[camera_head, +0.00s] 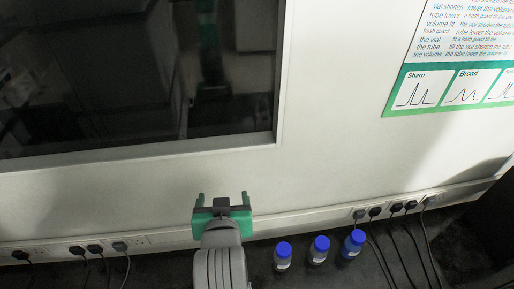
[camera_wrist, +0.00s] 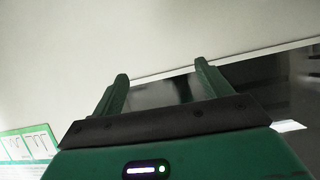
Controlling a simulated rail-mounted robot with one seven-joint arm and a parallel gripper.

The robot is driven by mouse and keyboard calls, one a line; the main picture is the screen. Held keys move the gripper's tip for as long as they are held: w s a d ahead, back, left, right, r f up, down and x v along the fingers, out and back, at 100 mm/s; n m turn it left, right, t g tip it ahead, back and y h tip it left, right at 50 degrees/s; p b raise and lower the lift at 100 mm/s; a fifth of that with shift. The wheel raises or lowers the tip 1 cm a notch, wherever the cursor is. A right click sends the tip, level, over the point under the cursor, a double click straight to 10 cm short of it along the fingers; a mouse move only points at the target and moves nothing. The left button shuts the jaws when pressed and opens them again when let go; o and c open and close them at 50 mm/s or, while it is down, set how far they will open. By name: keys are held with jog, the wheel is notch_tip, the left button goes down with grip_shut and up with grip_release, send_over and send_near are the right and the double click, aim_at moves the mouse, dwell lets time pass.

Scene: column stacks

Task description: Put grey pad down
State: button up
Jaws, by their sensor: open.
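My gripper (camera_head: 222,198) is green and shows near the bottom centre of the head view, in front of the white wall. Its two fingers point up and stand apart. In the wrist view my gripper (camera_wrist: 162,72) is also open, with a clear gap and nothing held between the fingers. Through that gap I see the white wall and part of the dark window. I cannot make out a grey pad in either view.
Blue-capped bottles (camera_head: 319,250) stand right of my gripper on the dark surface. A socket strip (camera_head: 290,222) with plugs and cables runs along the wall's foot. A dark window (camera_head: 140,75) fills the upper left. A green-edged poster (camera_head: 455,85) hangs upper right.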

jog(key=s+d+r+t, duration=0.1)
jog(key=d+r+t, duration=0.15)
jog(key=r, duration=0.75)
jog(key=s+d+r+t, duration=0.2)
jog(key=r+t, duration=0.2)
jog(key=r, duration=0.7)
jog(key=s+d+r+t+h, duration=0.1)
jog(key=s+r+t, duration=0.2)
jog(key=s+r, duration=0.2)
jog(key=s+d+r+t, duration=0.2)
jog(key=s+r, duration=0.4)
jog(key=r, duration=0.6)
jog(key=shift+d+r+m+t+h, duration=0.25)
jog(key=shift+m+t+h, duration=0.15)
jog(key=shift+t, duration=0.15)
